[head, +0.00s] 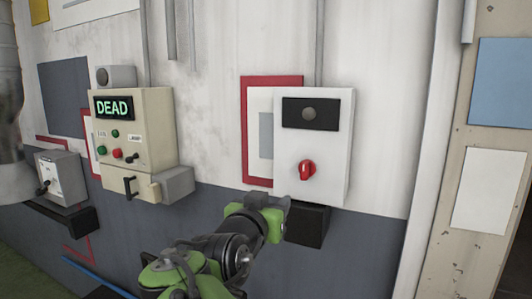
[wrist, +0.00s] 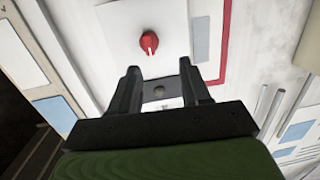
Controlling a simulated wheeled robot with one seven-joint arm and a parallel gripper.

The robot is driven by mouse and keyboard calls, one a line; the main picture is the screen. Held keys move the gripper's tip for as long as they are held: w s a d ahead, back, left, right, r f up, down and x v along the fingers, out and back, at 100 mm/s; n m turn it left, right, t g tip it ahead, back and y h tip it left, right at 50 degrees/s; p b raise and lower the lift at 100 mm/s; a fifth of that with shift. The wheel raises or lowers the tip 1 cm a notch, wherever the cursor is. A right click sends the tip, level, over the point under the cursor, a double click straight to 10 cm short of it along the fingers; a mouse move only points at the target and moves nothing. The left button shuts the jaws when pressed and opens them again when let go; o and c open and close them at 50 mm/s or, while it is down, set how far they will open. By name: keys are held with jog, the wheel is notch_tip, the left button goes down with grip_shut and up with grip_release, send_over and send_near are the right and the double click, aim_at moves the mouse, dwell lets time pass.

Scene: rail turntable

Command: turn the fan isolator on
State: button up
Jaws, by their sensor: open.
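A white box (head: 340,150) with a red rotary knob (head: 306,170) is on the wall, right of centre in the head view; I take it for the fan isolator, but no label is readable. The knob also shows in the wrist view (wrist: 148,43), with a pale mark on its edge. A black panel (head: 310,126) with a grey round lamp (head: 308,114) sits above the knob. My gripper (head: 280,203) is below and left of the knob. In the wrist view my gripper (wrist: 159,68) is open and empty, apart from the knob.
A beige control box (head: 155,110) with a green "DEAD" display (head: 114,107) stands out from the wall at left. A smaller grey switch box (head: 62,178) is at far left. A black block (head: 308,226) is under the white box. Bare wall lies to its right.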

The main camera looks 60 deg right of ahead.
aim_at(304, 165)
jog(key=shift+m+g+h, duration=0.6)
jog(key=shift+g+h, duration=0.1)
jog(key=d+r+p, duration=0.1)
jog(key=d, duration=0.4)
jog(key=d+r+p, duration=0.1)
jog(key=d+p, duration=0.1)
jog(key=d, duration=0.4)
jog(key=w+d+r+p, duration=0.1)
jog(key=d+p, duration=0.1)
jog(key=d, duration=0.3)
jog(key=shift+d+r, duration=0.1)
jog(key=shift+d, duration=0.1)
jog(key=shift+w+d, duration=0.15)
jog(key=shift+d, duration=0.3)
jog(key=shift+a+f, duration=0.1)
jog(key=shift+f, duration=0.1)
grip_shut()
